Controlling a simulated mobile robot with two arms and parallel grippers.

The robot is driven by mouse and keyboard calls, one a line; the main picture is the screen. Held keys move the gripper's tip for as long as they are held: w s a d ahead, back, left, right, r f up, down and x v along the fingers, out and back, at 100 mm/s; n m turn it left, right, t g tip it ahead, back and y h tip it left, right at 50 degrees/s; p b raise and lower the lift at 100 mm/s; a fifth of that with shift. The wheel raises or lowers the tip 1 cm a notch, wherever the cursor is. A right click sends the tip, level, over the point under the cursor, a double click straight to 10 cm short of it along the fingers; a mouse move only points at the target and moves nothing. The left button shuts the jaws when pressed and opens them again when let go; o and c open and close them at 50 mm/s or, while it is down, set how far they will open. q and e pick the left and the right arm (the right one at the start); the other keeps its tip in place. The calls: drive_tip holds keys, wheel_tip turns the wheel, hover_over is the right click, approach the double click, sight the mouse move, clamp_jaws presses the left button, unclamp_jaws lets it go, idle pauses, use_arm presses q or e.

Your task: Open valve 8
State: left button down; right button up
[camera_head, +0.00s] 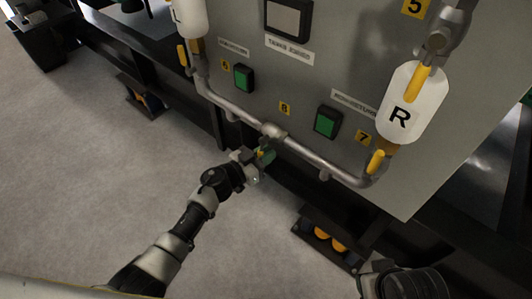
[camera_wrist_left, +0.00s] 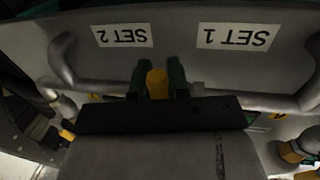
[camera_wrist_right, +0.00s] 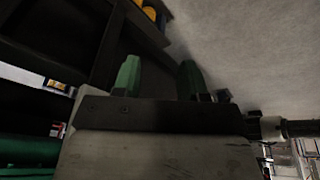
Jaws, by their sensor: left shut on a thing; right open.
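The number 8 label (camera_head: 285,108) is on the grey panel, above the middle of the silver pipe (camera_head: 235,108). My left gripper (camera_head: 264,156) is at the pipe's middle, just below that label. In the left wrist view its green fingers (camera_wrist_left: 157,82) are shut on a yellow valve handle (camera_wrist_left: 157,84), one finger on each side. In the head view the handle is mostly hidden by the gripper. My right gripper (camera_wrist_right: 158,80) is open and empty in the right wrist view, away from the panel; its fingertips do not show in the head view.
Yellow handles stand at valve 7 (camera_head: 376,161) and valve 6 (camera_head: 183,55). White tanks marked R (camera_head: 413,104) and L (camera_head: 190,17) hang above the pipe ends. Green buttons (camera_head: 327,122) sit on the panel. A dark frame (camera_head: 345,215) runs below; open floor (camera_head: 90,150) lies left.

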drive_tip(key=shift+r, duration=0.15)
use_arm(q)
drive_tip(key=shift+w+a+r+m+y+p, duration=0.15)
drive_tip(key=shift+w+a+m+y+p, duration=0.2)
drive_tip(key=shift+m+p, duration=0.55)
drive_tip(key=shift+w+a+r+m+y+p, duration=0.25)
drive_tip(key=shift+a+m+p, duration=0.35)
drive_tip(key=shift+m, duration=0.7)
drive_tip(key=shift+w+a+r+m+y+p, duration=0.1)
drive_tip(key=shift+w+a+m+p, duration=0.45)
drive_tip(key=shift+m, duration=0.55)
use_arm(e)
drive_tip(key=s+x, duration=0.1)
drive_tip(key=x, duration=1)
drive_tip(key=shift+s+a+f+g, duration=0.15)
drive_tip(key=shift+s+f+g, duration=0.15)
drive_tip(key=shift+f+g, duration=0.1)
use_arm(q)
drive_tip(key=shift+s+d, duration=0.1)
drive_tip(key=shift+s, duration=0.05)
drive_tip(key=c, duration=1.1)
unclamp_jaws()
